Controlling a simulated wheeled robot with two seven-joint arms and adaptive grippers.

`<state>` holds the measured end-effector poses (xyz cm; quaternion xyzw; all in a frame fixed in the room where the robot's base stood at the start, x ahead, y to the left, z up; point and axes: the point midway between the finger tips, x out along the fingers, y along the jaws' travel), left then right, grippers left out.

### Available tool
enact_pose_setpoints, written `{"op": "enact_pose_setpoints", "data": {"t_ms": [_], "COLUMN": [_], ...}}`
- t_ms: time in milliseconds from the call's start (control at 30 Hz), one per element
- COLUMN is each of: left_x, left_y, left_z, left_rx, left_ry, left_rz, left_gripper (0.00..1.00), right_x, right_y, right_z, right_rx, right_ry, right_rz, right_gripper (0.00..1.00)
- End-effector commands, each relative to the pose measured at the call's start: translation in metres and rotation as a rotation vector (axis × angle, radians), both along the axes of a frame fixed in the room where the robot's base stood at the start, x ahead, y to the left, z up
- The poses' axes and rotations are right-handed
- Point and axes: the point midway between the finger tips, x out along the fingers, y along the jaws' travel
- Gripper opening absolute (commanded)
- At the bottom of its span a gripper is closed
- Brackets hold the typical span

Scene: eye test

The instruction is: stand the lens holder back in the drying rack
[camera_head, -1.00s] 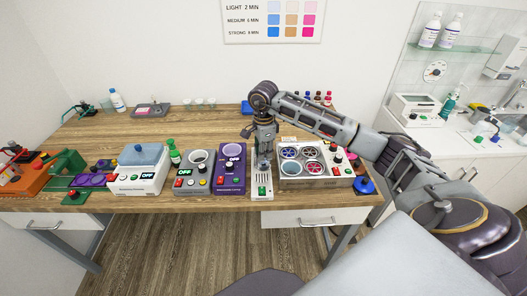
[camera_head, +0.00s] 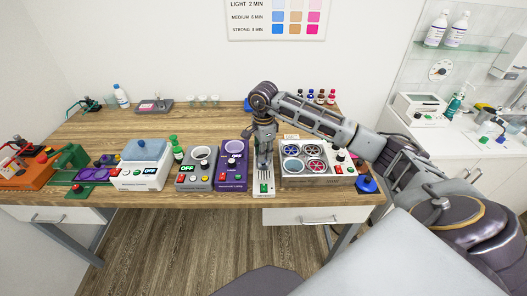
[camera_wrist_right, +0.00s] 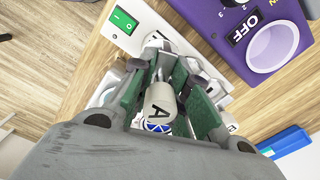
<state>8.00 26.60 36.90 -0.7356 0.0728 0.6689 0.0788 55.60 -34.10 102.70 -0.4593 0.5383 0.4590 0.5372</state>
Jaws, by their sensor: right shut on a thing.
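My right gripper (camera_head: 265,160) points down over the white unit with a green switch (camera_head: 264,188), which looks like the drying rack. In the right wrist view, the green-padded fingers of this gripper (camera_wrist_right: 165,95) are shut on the grey handle marked "A" of the lens holder (camera_wrist_right: 160,103). A blue and white spoked wheel (camera_wrist_right: 156,127) shows just below the handle, partly hidden. The rack's switch end (camera_wrist_right: 125,22) shows at the top of the wrist view. The fingers hide most of the rack, so I cannot tell whether the holder touches it. My left gripper is not in view.
A purple unit (camera_head: 231,183) stands close on the left. A white bath unit (camera_head: 318,181) with several spoked wheels stands close on the right. A blue knob (camera_head: 366,184) is at the front right.

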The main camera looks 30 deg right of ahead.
Motion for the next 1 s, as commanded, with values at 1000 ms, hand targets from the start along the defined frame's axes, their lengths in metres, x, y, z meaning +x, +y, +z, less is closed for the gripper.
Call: {"op": "enact_pose_setpoints", "data": {"t_ms": [1000], "left_x": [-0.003], "left_y": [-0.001], "left_z": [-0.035], "left_rx": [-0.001], "left_ry": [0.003], "left_rz": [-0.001], "left_gripper": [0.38], "right_x": [0.000], "right_y": [0.000], "right_z": [-0.050], "right_rx": [0.000], "right_ry": [-0.001], "right_rz": [0.000], "right_gripper": [0.00]}}
